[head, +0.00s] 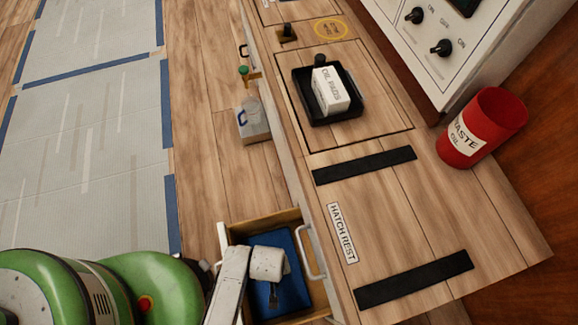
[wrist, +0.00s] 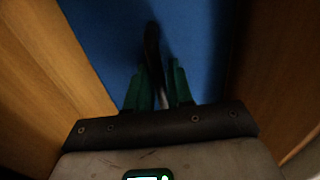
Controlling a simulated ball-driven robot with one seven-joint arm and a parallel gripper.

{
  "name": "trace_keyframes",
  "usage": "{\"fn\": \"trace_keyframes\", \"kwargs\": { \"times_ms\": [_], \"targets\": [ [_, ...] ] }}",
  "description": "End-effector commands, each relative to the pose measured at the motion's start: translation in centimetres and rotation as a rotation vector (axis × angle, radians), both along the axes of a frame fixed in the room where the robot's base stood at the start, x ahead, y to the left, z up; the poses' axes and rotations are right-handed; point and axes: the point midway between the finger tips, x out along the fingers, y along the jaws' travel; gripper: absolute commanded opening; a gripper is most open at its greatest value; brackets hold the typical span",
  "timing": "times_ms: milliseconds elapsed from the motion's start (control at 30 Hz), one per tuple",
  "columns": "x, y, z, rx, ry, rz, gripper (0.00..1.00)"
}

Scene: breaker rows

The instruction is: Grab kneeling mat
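A flat blue pad (head: 289,284), which looks like the kneeling mat, lies in the open drawer. It fills the middle of the wrist view (wrist: 105,35). A thin dark tool (head: 273,295) lies on it. In the wrist view this dark-handled tool (wrist: 152,45) runs between the two green fingers of my gripper (wrist: 157,75). The fingers point down at the pad with a small gap between them, so my gripper looks open. I cannot tell whether the fingertips touch the pad. In the head view my arm's end covers the drawer's left part and hides the fingers.
The wooden drawer (head: 318,290) has close walls on both sides. Above it is the bench top with two black strips (head: 365,165), a black tray (head: 348,112) with an oil pads box (head: 329,92), and a red waste can (head: 480,128).

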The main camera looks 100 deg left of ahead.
Motion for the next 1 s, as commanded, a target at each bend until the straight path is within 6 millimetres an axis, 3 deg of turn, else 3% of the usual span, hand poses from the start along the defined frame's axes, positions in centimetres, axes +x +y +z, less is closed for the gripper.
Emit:
{"fn": "trace_keyframes", "kwargs": {
  "times_ms": [200,733,1000],
  "targets": [
    [0.0,0.0,0.0,0.0,0.0,0.0,0.0],
    [0.0,0.0,0.3,0.0,0.0,0.0,0.0],
    [0.1,0.0,3.3,0.001,0.0,-0.001,0.0]
  ]
}}
